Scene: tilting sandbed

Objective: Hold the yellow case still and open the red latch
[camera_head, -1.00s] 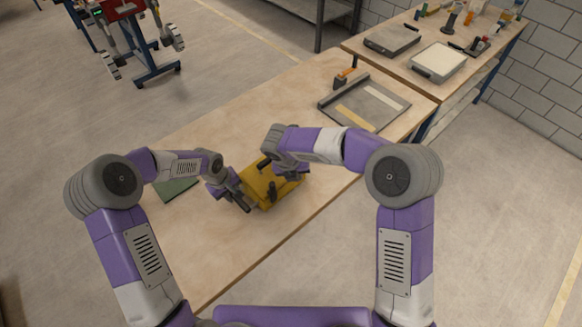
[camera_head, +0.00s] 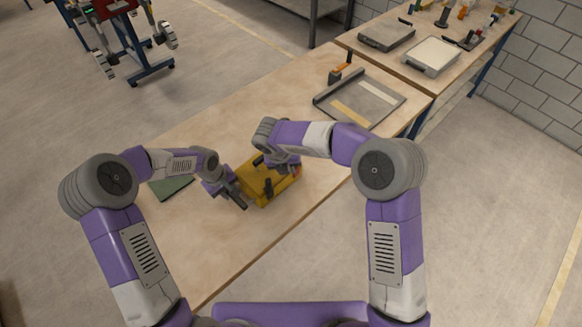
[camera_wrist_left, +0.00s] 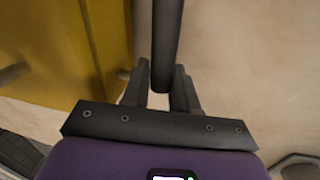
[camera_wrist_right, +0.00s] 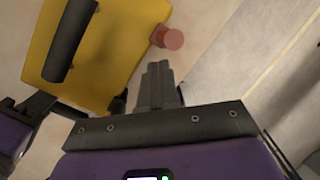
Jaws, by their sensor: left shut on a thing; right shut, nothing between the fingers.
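The yellow case (camera_head: 260,192) lies on the wooden table, partly hidden by my arms.
A grey tray (camera_head: 390,107) with pale strips lies farther back on the table. A green mat (camera_head: 172,187) lies left of the case. A second table (camera_head: 400,60) at the back right holds trays and small tools. The table's front left is clear.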

